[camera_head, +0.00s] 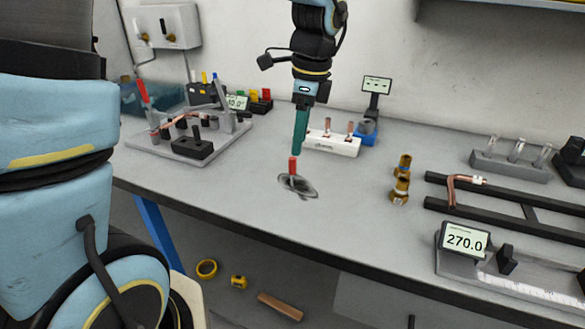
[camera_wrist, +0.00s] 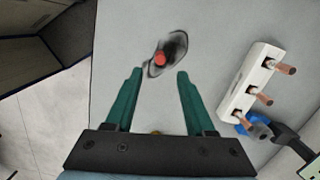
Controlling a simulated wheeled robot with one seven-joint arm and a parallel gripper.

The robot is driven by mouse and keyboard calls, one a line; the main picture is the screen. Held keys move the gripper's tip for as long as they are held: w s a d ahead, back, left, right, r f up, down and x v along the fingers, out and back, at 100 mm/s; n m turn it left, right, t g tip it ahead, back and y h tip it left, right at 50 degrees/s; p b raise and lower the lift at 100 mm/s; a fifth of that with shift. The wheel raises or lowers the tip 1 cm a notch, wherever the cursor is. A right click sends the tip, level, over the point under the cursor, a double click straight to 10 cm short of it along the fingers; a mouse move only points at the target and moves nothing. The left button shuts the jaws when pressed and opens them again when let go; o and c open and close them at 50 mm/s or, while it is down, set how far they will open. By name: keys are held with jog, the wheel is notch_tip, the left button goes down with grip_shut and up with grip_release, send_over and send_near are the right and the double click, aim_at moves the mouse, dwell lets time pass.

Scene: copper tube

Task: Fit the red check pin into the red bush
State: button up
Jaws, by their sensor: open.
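A red upright pin-like piece (camera_head: 292,167) stands at a dark and silver oval piece (camera_head: 309,191) on the bench. I take it for the red check pin. In the wrist view its red top (camera_wrist: 161,58) shows from above over the oval piece (camera_wrist: 178,44). My gripper (camera_head: 297,153), with green fingers, points down just above it. In the wrist view my gripper (camera_wrist: 158,72) is open, with the red top between and slightly beyond the fingertips. I cannot clearly identify the red bush; a small red piece (camera_head: 266,94) sits on a dark rack at the back.
A white block with copper tubes (camera_head: 333,145) stands behind my gripper. Brass fittings (camera_head: 400,190) and a black rail frame (camera_head: 480,210) are to the right. A grey fixture (camera_head: 170,150) with a red handle (camera_head: 142,92) is at left. The bench front is clear.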

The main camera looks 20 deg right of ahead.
aim_at(293, 158)
jog(key=f, duration=0.1)
jog(key=a+f+p, duration=0.1)
jog(key=f, duration=0.3)
jog(key=shift+w+a+f+p, duration=0.15)
jog(key=shift+w+f+p, duration=0.1)
jog(key=shift+w+p, duration=0.1)
jog(key=shift+f, duration=0.6)
jog(key=shift+c, duration=0.4)
grip_shut()
